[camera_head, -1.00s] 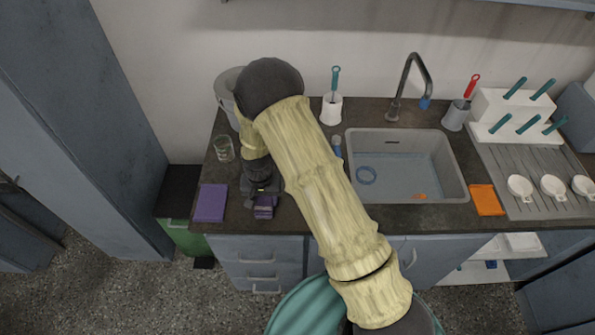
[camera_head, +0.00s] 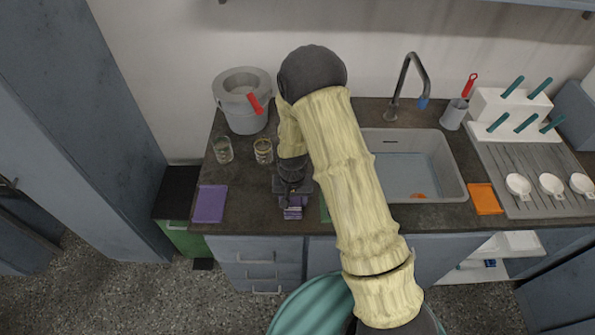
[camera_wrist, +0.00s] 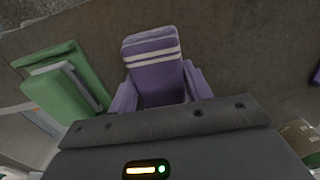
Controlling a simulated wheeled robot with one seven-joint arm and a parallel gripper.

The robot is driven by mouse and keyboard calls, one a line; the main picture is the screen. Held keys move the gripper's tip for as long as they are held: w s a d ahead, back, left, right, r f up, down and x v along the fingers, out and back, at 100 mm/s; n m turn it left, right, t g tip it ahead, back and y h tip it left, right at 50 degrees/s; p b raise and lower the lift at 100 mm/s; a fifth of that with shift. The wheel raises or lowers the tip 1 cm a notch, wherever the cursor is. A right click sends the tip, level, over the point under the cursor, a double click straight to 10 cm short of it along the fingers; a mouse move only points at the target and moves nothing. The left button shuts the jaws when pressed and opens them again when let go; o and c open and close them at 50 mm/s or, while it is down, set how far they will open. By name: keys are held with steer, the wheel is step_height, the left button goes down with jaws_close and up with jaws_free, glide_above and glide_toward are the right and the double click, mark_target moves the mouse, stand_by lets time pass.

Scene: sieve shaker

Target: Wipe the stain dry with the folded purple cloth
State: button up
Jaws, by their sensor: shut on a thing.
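A folded purple cloth with pale stripes (camera_wrist: 152,72) is held in my gripper (camera_head: 292,202). In the head view the cloth (camera_head: 292,213) shows below the jaws, at the front part of the dark counter. My gripper is shut on it and points down. The cloth is at or just above the counter; I cannot tell whether it touches. No stain can be made out in either view; the arm and cloth may cover it.
A flat purple piece (camera_head: 210,204) lies left on the counter. A green item (camera_wrist: 65,85) lies close beside the cloth. Two glasses (camera_head: 223,150) (camera_head: 263,151) and a grey pot (camera_head: 242,112) stand behind. The sink (camera_head: 455,185) and an orange cloth (camera_head: 483,199) are to the right.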

steer(key=shift+s+d, duration=0.1)
steer(key=shift+d, duration=0.35)
steer(key=r+p, duration=0.2)
steer(key=r, duration=0.1)
steer(key=r+p, duration=0.3)
steer(key=r, duration=0.1)
steer(key=shift+w+a+r, duration=0.1)
steer(key=shift+w+r, duration=0.1)
steer(key=shift+s+r, duration=0.25)
steer(key=shift+r, duration=0.25)
steer(key=shift+w+f, duration=0.1)
